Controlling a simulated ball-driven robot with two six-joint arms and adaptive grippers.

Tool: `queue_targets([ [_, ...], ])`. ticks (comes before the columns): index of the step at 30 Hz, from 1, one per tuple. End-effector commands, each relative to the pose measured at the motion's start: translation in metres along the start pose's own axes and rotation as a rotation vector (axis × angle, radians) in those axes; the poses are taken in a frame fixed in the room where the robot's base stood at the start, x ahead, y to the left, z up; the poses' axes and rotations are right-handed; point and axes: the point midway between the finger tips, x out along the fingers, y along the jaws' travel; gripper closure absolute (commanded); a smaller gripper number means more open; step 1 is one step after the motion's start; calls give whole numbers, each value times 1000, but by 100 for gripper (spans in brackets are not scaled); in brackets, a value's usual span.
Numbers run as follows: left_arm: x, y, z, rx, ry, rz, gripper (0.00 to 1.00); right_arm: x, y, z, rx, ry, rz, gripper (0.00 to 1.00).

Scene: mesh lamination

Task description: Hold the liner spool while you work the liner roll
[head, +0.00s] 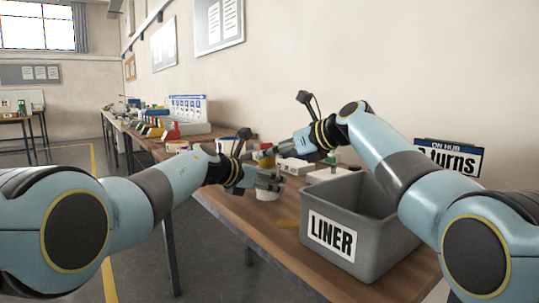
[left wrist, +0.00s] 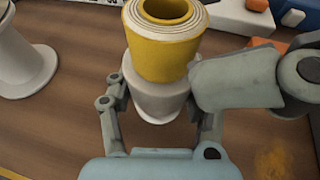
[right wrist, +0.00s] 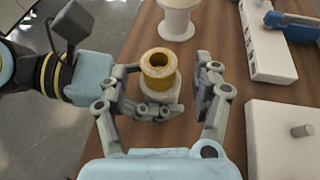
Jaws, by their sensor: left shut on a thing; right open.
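The liner roll, a yellow hollow cylinder with pale layered rings at its top rim (left wrist: 165,58), stands upright on the white liner spool (left wrist: 158,98). The roll (right wrist: 158,72) and spool also show in the right wrist view. My left gripper (head: 266,183) is shut on the spool's white lower part, with its fingers either side of it. My right gripper (right wrist: 160,82) is open, with its fingers apart either side of the roll in that view; I see no contact. In the head view the arms largely hide the roll.
A grey bin marked LINER (head: 376,247) stands on the wooden table (head: 270,225) at the front right. Another white spool (right wrist: 177,18) stands beyond the roll. A white block with a pin (right wrist: 285,145) and a long white fixture (right wrist: 266,50) lie to the right.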

Motion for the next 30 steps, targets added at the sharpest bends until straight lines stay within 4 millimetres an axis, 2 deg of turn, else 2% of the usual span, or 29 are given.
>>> queue_targets([
  [3, 0, 0, 0, 0, 0, 0, 100, 16, 0, 1, 1, -1, 3, 34],
  [9, 0, 0, 0, 0, 0, 0, 100, 29, 0, 0, -1, 0, 1, 34],
  [20, 0, 0, 0, 0, 0, 0, 100, 32, 1, 0, -1, 0, 1, 34],
  [30, 0, 0, 0, 0, 0, 0, 100, 32, 0, 0, -1, 0, 1, 77],
])
